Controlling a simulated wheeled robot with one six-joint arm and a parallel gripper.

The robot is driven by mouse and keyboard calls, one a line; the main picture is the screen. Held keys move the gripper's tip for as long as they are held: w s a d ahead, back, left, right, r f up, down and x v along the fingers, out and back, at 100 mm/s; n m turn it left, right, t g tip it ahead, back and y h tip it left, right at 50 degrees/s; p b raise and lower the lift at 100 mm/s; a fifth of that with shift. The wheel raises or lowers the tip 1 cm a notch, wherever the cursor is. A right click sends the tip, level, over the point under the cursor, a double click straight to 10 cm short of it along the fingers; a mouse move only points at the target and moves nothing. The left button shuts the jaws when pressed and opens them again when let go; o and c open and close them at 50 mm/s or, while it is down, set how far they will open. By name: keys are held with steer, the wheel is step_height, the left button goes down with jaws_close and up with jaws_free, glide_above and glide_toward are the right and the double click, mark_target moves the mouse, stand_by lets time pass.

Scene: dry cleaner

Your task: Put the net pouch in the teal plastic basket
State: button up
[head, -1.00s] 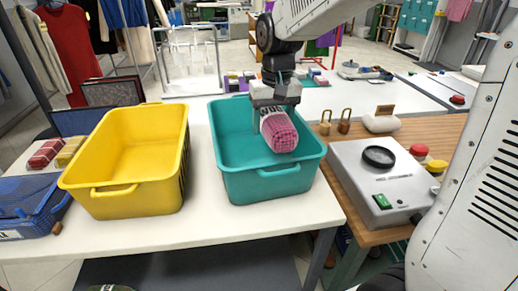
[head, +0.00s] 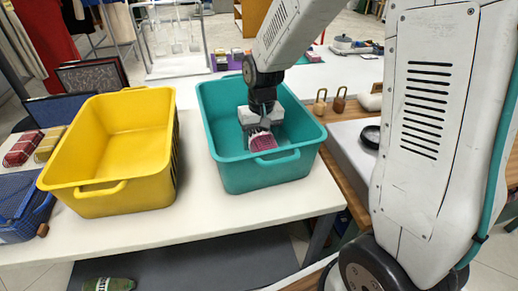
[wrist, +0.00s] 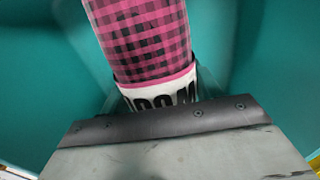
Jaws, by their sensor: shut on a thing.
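The teal plastic basket (head: 262,176) stands on the white table, right of the yellow basket. My gripper (head: 262,130) is down inside the teal basket, below its rim. It is shut on the net pouch (head: 262,142), a pink and black checked roll with a white band of black lettering. In the wrist view the pouch (wrist: 147,40) juts out beyond the gripper edge, with teal walls around it. I cannot tell whether the pouch touches the basket floor.
An empty yellow basket (head: 118,145) stands to the left. A blue mesh basket (head: 22,205) and red and yellow packs (head: 24,148) lie at the far left.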

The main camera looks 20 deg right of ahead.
steer(key=shift+f, duration=1.9)
steer(key=shift+f, duration=0.15)
steer(key=o, duration=1.2)
